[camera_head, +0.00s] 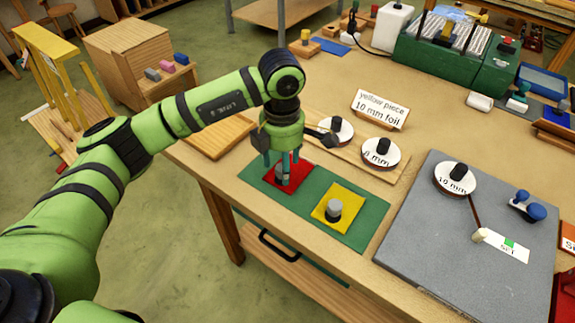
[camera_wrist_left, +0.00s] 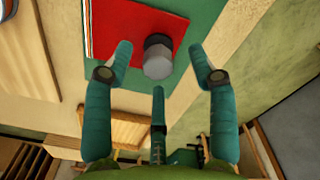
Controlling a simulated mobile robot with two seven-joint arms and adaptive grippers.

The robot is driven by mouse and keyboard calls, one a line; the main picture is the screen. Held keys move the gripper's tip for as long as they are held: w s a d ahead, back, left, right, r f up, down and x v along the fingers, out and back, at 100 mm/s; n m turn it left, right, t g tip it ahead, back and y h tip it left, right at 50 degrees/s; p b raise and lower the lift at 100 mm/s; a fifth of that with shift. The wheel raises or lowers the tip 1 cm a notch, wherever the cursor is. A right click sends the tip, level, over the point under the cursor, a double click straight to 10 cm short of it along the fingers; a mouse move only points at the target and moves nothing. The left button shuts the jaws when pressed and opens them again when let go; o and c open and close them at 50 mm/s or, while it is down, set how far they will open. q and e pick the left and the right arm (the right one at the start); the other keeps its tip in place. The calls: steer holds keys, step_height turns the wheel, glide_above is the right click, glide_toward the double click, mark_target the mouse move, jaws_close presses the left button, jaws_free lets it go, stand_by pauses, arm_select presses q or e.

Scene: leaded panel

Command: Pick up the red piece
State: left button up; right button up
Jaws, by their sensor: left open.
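The red piece (camera_head: 301,174) is a flat red square with a grey knob, lying on the left part of the green mat (camera_head: 312,198). My left gripper (camera_head: 284,163) is directly over it, pointing down, and partly hides it. In the left wrist view the red piece (camera_wrist_left: 125,22) is at the top, and its grey knob (camera_wrist_left: 158,58) stands between the open teal fingers of my left gripper (camera_wrist_left: 160,64). The fingers look apart from the knob. I cannot tell the exact height of the fingertips. My right gripper is out of view.
A yellow piece (camera_head: 345,192) with a grey knob lies right of the red one on the mat. White discs with black knobs (camera_head: 381,153) stand behind on a wooden strip. A grey slab (camera_head: 420,232) with another disc is at right. A card (camera_head: 381,106) stands farther back.

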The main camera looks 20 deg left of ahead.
arm_select(q)
steer(key=shift+w+f, duration=0.2)
steer(key=shift+f, duration=1.05)
steer(key=c, duration=1.2)
steer(key=shift+o, duration=0.2)
steer(key=shift+r, duration=0.1)
